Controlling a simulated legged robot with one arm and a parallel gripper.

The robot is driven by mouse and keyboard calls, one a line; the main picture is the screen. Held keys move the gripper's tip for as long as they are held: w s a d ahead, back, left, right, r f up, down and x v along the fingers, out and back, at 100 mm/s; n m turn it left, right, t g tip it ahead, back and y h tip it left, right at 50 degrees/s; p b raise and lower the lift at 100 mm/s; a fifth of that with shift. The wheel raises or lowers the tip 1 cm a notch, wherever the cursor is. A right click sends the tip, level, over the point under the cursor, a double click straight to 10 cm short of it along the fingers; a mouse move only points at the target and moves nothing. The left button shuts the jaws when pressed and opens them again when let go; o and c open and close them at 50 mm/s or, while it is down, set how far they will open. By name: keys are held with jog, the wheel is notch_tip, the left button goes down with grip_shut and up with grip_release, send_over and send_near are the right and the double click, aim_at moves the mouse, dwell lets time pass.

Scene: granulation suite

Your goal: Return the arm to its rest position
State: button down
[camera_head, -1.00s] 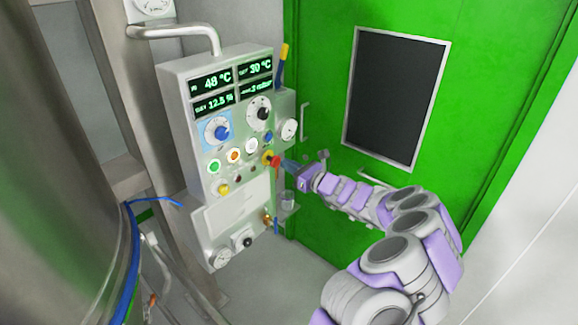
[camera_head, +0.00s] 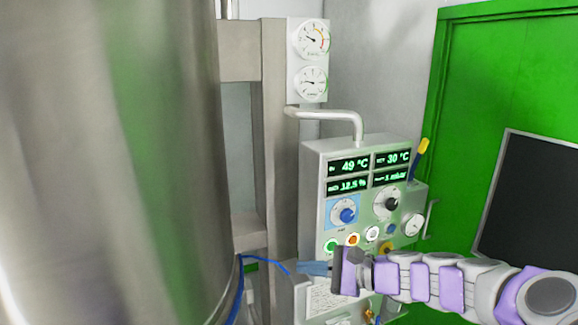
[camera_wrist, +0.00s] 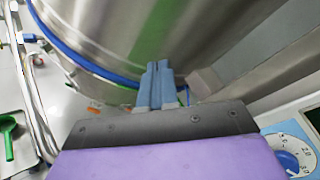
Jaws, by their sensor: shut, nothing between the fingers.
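My gripper (camera_head: 314,268) is at the end of my purple and grey arm, which reaches in from the right in the head view. Its blue fingers are together and empty, pointing left, in front of the lower part of the control panel (camera_head: 313,160). In the wrist view the closed fingers (camera_wrist: 157,84) point towards the steel vessel (camera_wrist: 120,35) with its blue band. I see no contact between the fingers and the vessel. My arm hides part of the panel's lower controls.
The large steel vessel (camera_head: 110,150) fills the left of the head view. A steel post (camera_head: 279,130) with two gauges (camera_head: 312,60) stands behind it. A blue knob (camera_wrist: 289,162) is close at right in the wrist view. A green door (camera_head: 470,120) is at right. A green scoop (camera_wrist: 8,135) lies at left.

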jog(key=s+a+f+n+g+h, duration=0.25)
jog(key=s+n, duration=0.25)
jog(key=s, duration=0.4)
jog(key=s+a+f+n+g+h, duration=0.2)
jog(key=s+a+n+g, duration=0.15)
jog(key=s, duration=0.55)
jog(key=s+d+f+n+h, duration=0.2)
jog(key=s+d+f+h, duration=0.1)
jog(key=s+d+h, duration=0.2)
jog(key=s+d+f+n+g+h, duration=0.1)
jog(key=s+d+f+n+h, duration=0.2)
jog(key=s+d, duration=0.7)
jog(key=s+f+h, duration=0.1)
jog(key=s+h, duration=0.1)
jog(key=s, duration=0.1)
jog(key=shift+s+d+f+g+b, duration=0.15)
jog(key=shift+d+f+g+b, duration=0.1)
jog(key=shift+g+b, duration=0.1)
